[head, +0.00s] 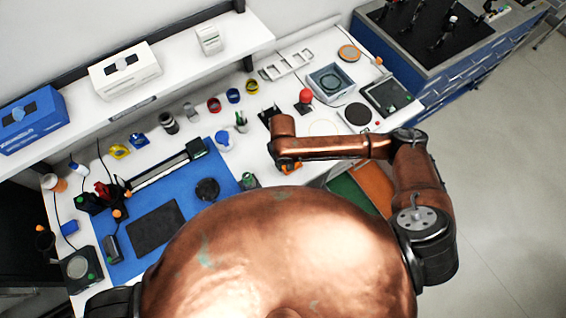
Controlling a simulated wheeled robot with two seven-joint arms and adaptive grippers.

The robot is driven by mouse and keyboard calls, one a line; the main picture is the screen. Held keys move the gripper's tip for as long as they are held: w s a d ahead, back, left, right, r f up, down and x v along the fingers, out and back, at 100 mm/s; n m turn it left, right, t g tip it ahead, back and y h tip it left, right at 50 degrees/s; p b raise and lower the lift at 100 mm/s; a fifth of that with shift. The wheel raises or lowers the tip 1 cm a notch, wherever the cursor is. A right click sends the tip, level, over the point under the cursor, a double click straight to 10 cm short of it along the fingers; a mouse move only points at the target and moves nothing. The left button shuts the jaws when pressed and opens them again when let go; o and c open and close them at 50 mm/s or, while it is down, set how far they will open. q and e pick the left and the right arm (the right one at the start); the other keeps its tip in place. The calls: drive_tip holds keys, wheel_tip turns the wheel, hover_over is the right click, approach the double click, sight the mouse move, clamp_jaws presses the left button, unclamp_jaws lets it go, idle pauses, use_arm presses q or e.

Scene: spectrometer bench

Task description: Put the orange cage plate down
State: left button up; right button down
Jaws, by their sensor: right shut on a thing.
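The orange cage plate (291,168) shows as a small orange patch just below my right wrist, near the front edge of the white bench. My right gripper (286,163) is shut on it. My copper wrist hides most of the fingers and of the plate. I cannot tell whether the plate touches the bench top. My left gripper is not in view.
A blue mat (165,260) with a black plate (155,228) covers the left of the bench. Small items crowd the bench's back. A shelf (190,62) overhangs it.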

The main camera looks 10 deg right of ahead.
drive_tip(key=c, duration=1.9)
unclamp_jaws()
drive_tip(key=shift+f, duration=0.1)
wheel_tip(320, 180, up, 12)
